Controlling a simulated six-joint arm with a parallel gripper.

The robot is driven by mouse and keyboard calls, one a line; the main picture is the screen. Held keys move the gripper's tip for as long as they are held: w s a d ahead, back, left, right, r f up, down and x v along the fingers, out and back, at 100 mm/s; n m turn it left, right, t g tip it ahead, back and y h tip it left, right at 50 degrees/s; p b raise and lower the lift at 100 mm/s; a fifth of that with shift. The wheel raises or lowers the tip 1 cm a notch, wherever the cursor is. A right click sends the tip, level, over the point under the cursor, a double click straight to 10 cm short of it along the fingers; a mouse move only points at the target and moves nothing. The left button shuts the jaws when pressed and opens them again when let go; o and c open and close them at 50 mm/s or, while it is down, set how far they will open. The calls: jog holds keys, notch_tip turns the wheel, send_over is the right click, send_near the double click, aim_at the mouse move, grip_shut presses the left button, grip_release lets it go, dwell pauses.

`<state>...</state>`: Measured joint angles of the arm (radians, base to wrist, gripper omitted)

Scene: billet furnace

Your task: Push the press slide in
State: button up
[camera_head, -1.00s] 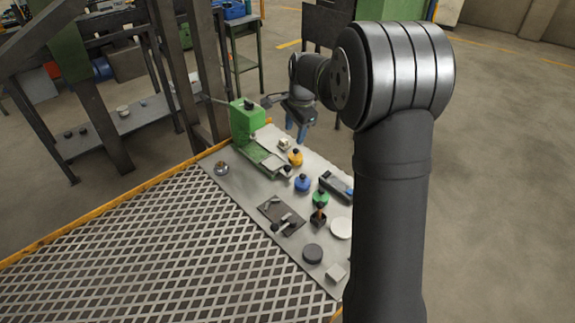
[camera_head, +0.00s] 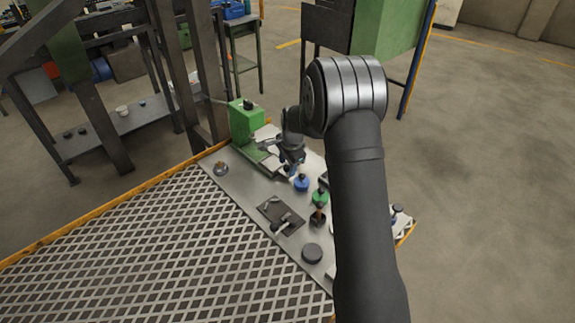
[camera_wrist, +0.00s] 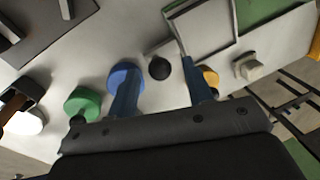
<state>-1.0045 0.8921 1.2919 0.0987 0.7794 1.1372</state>
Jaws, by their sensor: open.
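The green press (camera_head: 246,122) stands at the far left end of the metal worktop. Its slide (camera_head: 258,157) sticks out toward the lower right, partly hidden by my gripper. In the wrist view the slide is a pale tray with a raised grey rim (camera_wrist: 205,28), and a round black knob (camera_wrist: 159,68) sits beyond its near end. My gripper (camera_head: 290,172) is open over the slide's outer end. In the wrist view its two blue fingers stand apart, with the knob showing between their tips. Whether either finger touches the knob cannot be told.
A blue-capped bottle (camera_head: 301,183) and a green-capped bottle (camera_head: 320,196) stand close by. A yellow-capped one (camera_wrist: 209,78) is beside the right finger in the wrist view. A steel grating adjoins the worktop.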

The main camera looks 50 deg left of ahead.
aim_at(272, 162)
jog(key=shift+f, duration=0.3)
grip_shut()
jog(key=a, duration=0.7)
jog(key=shift+a, duration=0.35)
grip_release()
jog(key=shift+r, duration=0.1)
jog(key=d+r, duration=0.3)
jog(key=r, duration=1.4)
jog(key=shift+s+d, duration=0.15)
jog(key=shift+s, duration=0.15)
